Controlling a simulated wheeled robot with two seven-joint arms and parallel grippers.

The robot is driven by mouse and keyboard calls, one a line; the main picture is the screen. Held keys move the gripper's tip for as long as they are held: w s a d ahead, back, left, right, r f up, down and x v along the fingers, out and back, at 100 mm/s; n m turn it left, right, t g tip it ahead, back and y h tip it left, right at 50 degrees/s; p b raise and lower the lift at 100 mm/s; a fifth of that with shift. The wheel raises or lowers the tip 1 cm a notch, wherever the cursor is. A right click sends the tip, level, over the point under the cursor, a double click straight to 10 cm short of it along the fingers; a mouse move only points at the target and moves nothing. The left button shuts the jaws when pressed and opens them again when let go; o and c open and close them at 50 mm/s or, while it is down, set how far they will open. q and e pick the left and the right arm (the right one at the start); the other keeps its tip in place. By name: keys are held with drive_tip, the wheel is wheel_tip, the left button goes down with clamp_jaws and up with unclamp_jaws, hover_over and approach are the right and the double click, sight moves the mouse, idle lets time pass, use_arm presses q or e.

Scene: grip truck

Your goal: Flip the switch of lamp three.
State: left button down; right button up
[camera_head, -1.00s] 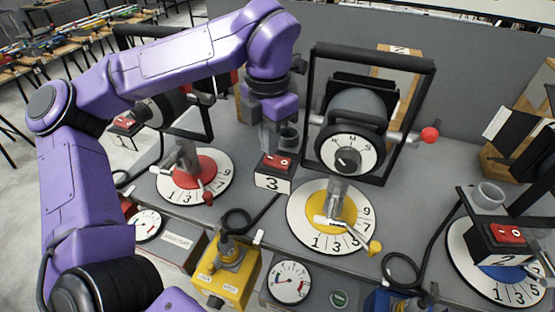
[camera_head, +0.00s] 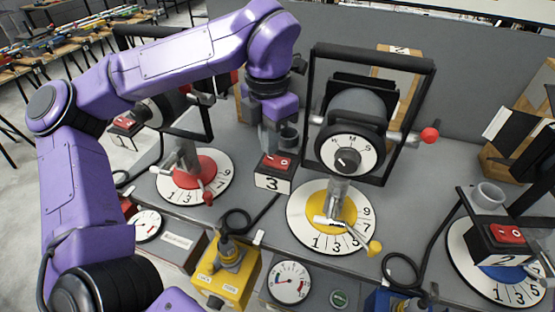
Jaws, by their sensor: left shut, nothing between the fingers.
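Lamp three's switch is a red rocker (camera_head: 280,162) on top of a small black box with a white label "3" (camera_head: 272,183). The box stands at the middle of the bench, beside the lamp with the yellow dial. My left gripper (camera_head: 270,148) points down just behind and to the left of the red rocker. Its fingers look shut and empty. The fingertips are partly hidden behind the switch box, so I cannot tell whether they touch it. The lamp (camera_head: 357,120) itself is a grey drum in a black frame. My right gripper does not show.
A yellow dial plate (camera_head: 312,228) and a red dial plate (camera_head: 223,181) flank the switch. A box marked 2 (camera_head: 506,243) with its own red switch is at the right. A yellow box (camera_head: 238,283) and a round gauge (camera_head: 290,283) are in front.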

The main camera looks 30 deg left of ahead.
use_arm(q)
drive_tip(key=shift+f+b, duration=0.8)
drive_tip(key=shift+f, duration=0.2)
idle(0.7)
drive_tip(key=shift+s, duration=0.1)
wheel_tip(320, 180, up, 2)
drive_tip(key=shift+r+p, duration=0.15)
drive_tip(key=shift+p, duration=1)
wheel_tip(320, 180, up, 5)
drive_tip(key=p, duration=0.4)
